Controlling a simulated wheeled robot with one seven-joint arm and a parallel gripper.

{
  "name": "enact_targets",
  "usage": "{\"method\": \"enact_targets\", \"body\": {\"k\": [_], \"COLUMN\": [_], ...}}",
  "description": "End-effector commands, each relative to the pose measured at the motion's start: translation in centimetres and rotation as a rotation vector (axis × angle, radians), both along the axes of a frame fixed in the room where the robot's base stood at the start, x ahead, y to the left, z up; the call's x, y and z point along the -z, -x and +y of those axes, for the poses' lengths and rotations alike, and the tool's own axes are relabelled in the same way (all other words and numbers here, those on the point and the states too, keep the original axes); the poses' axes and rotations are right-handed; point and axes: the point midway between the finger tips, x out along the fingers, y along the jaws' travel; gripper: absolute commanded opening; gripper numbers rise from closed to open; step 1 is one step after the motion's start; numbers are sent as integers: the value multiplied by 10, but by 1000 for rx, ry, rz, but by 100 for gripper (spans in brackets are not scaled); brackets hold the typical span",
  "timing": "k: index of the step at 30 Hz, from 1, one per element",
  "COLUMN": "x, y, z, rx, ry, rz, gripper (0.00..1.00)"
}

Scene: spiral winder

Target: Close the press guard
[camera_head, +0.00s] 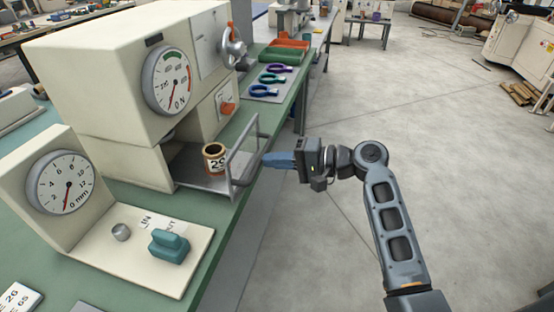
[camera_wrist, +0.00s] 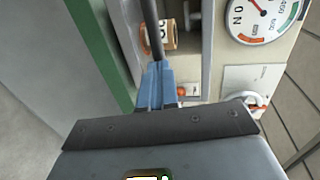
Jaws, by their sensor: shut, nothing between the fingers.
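The press (camera_head: 130,70) is a cream machine with a round dial, standing on a green bench. Its guard (camera_head: 229,168) is a grey metal bar frame standing upright at the outer edge of the press's low platform (camera_head: 198,180). In the wrist view the guard's dark bar (camera_wrist: 150,22) runs down to my fingertips. My gripper (camera_head: 266,159) has blue fingers, shut and empty, pointing left at the guard from the aisle side. The fingers also show in the wrist view (camera_wrist: 156,70). I cannot tell whether they touch the bar.
A brown labelled cylinder (camera_head: 214,152) stands on the platform behind the guard; it also shows in the wrist view (camera_wrist: 167,35). A gauge box (camera_head: 62,185) and a teal knob block (camera_head: 169,246) are nearer on the bench. Beyond lie clamps (camera_head: 273,78) and trays.

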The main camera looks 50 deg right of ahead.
Motion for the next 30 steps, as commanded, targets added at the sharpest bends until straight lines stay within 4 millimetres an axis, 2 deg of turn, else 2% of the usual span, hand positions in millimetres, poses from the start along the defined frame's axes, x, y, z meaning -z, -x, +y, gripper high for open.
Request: {"method": "enact_targets", "body": {"k": [5,8,21,30], "x": [-1,-1,0,0], "y": [-16,-32,-119,-149], "z": [6,13,44,55], "rx": [-3,-6,-4,-1], "ry": [1,-1,0,0], "rz": [0,-1,-1,-1], "gripper": [0,0,0,0]}}
